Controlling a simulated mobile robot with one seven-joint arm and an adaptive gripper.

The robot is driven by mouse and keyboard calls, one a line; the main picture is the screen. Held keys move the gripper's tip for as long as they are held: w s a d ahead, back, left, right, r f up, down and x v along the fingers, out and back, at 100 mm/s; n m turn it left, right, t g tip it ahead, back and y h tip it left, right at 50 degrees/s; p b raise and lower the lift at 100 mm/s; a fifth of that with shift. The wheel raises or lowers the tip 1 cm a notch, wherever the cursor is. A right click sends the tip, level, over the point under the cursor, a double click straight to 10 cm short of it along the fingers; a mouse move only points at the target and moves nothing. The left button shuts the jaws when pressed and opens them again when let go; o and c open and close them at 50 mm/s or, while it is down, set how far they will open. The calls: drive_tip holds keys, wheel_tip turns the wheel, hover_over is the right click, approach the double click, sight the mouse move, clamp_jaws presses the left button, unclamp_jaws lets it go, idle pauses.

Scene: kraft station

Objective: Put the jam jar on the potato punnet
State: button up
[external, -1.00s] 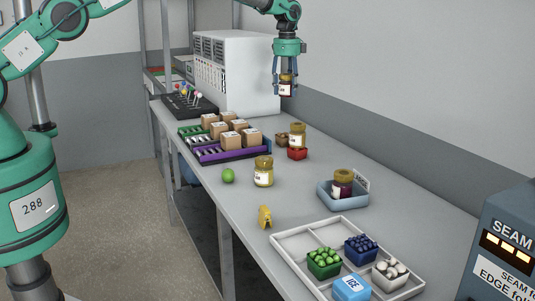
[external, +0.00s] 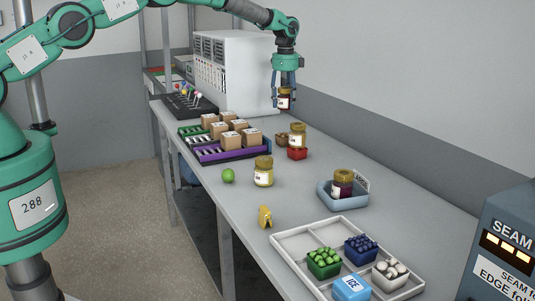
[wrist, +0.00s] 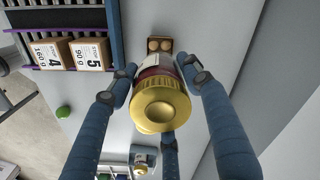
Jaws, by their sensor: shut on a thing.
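My gripper (external: 283,103) is shut on a jam jar (external: 285,97) with dark red contents, a white label and a gold lid. It holds the jar upright in the air above the far part of the bench. In the wrist view the jar's lid (wrist: 160,104) faces the camera between the fingers. The potato punnet (external: 281,140), small and brown, stands on the bench below the held jar. In the wrist view the punnet (wrist: 160,45) shows just beyond the jar, with round brown potatoes in it. The jar and punnet are apart.
Boxes on a purple rack (external: 232,155) are to the left. Another yellow jar (external: 264,172), a jar in a blue tray (external: 343,205) and a compartment tray (external: 290,245) are nearer.

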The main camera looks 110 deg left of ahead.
hover_over(284, 134)
drive_tip(key=shift+w+f, duration=0.1)
drive_tip(key=shift+f, duration=3)
drive_tip(key=shift+f+p, duration=0.3)
drive_tip(key=shift+f, duration=1.55)
drive_tip(key=shift+f, duration=0.2)
drive_tip(key=o, duration=1.5)
drive_tip(key=shift+c, duration=0.2)
drive_tip(key=shift+r, duration=0.1)
wheel_tip(284, 134, up, 12)
drive_tip(key=shift+r+b, duration=0.1)
drive_tip(key=shift+b, duration=0.25)
